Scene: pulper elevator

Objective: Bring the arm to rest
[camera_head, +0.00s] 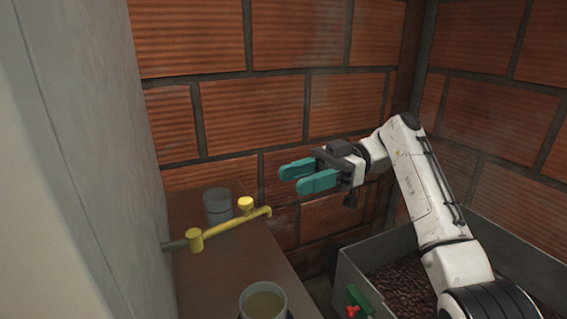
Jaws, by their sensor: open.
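My white arm comes in from the lower right and bends at its elbow near the brick corner. My gripper (291,180) has two teal fingers that point left. They are spread apart with nothing between them. The gripper is in the air, above and to the right of a yellow tap (225,227), and apart from it.
The tap's pipe comes out of the grey wall (85,130) at left. A brown counter (235,262) bears a grey cup (217,205) and a pot of yellowish liquid (264,304). A metal bin (350,275) of dark red beans stands below my arm. Brick walls (300,100) close the back.

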